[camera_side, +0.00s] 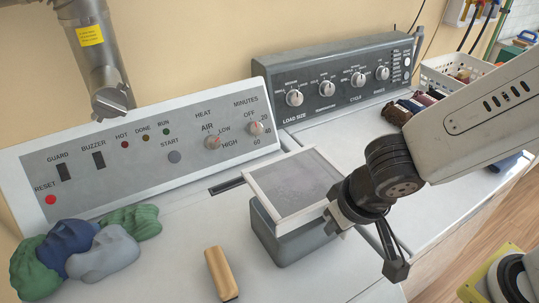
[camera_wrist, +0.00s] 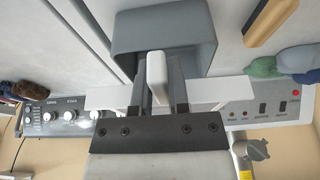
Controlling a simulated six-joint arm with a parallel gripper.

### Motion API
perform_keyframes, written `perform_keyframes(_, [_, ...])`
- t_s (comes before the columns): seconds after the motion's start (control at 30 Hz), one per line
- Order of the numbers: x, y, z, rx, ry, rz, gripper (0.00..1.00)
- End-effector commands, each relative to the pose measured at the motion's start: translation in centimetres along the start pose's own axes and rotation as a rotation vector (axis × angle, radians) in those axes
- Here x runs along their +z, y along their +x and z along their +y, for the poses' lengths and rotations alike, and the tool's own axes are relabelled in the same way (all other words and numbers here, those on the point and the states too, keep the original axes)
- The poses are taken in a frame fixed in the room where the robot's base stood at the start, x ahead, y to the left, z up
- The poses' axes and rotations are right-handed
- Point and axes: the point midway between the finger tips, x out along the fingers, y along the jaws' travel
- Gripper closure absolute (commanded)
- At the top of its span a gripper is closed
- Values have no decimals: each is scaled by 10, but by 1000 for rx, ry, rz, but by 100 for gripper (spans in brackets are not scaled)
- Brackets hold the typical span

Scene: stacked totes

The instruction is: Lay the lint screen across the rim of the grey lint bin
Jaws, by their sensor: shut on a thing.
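The lint screen (camera_side: 294,184) is a pale-framed rectangle with grey mesh, over the top of the grey lint bin (camera_side: 291,247) in the side view. It hides most of the bin's rim, and I cannot tell whether it touches it. My gripper (camera_side: 338,208) is at the screen's right edge, shut on it. In the wrist view, my gripper (camera_wrist: 160,96) has its dark fingers either side of a white part of the screen (camera_wrist: 157,69). White frame parts show to both sides of the fingers. The bin (camera_wrist: 124,45) is just beyond, its opening partly hidden.
A tan-handled brush or block (camera_side: 221,273) lies left of the bin. Green, blue and grey cloth bundles (camera_side: 103,255) lie further left. Control panels (camera_side: 150,149) stand behind, with a grey pipe (camera_side: 98,60) above. A white basket (camera_side: 455,74) is at the back right.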

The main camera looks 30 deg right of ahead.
Motion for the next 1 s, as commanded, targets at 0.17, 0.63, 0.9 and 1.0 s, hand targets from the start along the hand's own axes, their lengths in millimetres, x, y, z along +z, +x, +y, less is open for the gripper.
perform_keyframes(0.17, [6,19,0,2,-2,-2,100])
perform_keyframes(0.63, [11,34,0,1,-1,-3,100])
perform_keyframes(0.9, [18,56,0,1,-2,-3,100])
perform_keyframes(1.0, [19,59,0,0,-1,-3,100])
